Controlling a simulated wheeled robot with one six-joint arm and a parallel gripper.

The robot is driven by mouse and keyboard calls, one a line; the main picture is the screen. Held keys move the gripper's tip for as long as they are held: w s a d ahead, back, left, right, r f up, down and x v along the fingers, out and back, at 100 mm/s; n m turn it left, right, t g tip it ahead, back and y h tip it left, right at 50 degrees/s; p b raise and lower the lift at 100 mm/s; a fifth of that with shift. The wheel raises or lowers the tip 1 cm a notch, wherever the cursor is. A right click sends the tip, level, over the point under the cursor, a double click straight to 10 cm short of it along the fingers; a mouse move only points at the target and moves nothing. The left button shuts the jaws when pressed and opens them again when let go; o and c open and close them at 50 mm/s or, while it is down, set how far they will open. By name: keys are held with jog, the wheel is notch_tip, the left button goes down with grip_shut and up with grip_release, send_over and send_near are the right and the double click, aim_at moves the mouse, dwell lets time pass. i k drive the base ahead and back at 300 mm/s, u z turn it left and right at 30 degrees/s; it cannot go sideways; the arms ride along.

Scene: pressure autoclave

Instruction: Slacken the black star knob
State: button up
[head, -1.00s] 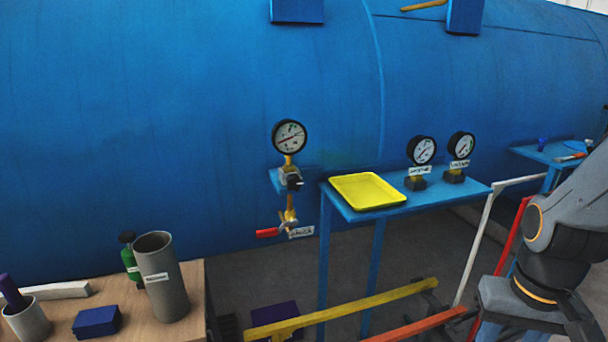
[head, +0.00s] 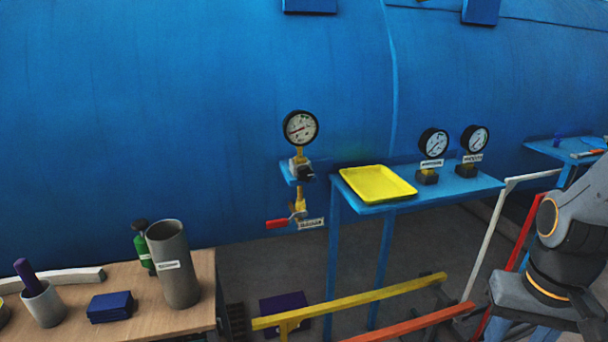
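The black star knob (head: 306,173) sits on the brass and grey fitting (head: 298,163) below a round pressure gauge (head: 300,127), beside the blue tank. A small blue bracket (head: 287,171) is at the fitting. Below the knob, a brass valve (head: 299,205) has a red lever (head: 277,224) pointing left and a small label (head: 311,224). My gripper is outside the view. Part of my grey arm shows at the right edge, well apart from the knob.
A blue shelf (head: 455,189) right of the knob holds a yellow tray (head: 378,184) and two gauges (head: 433,142). Yellow (head: 350,300) and orange (head: 415,323) rails cross low in front. A wooden table (head: 203,285) with a grey cylinder (head: 173,264) stands at left.

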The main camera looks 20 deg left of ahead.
aim_at(305, 174)
jog(key=z, duration=1.7)
jog(key=k, duration=0.8)
jog(key=u, duration=1.75)
